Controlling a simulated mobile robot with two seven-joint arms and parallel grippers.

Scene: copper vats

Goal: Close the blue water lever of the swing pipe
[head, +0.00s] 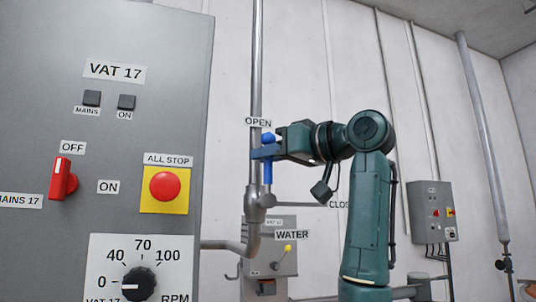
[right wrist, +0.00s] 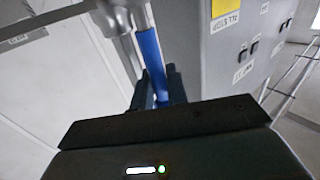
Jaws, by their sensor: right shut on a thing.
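The blue water lever (head: 267,172) stands upright along the grey pipe (head: 257,60), its top end by the OPEN label (head: 258,122). Its lower end meets a grey valve body (head: 259,200). The CLOSED label (head: 339,204) is to the right of the valve, partly hidden by my arm. My right gripper (head: 264,152) is shut on the lever near its upper end. In the right wrist view the blue lever (right wrist: 151,55) runs down between the two dark fingers (right wrist: 160,88). My left gripper is not in view.
A large grey VAT 17 control cabinet (head: 180,100) with a red ALL STOP button (head: 165,186) stands close on the left. Behind the pipe is a smaller WATER cabinet (head: 285,262). Another grey box (head: 432,212) is on the right.

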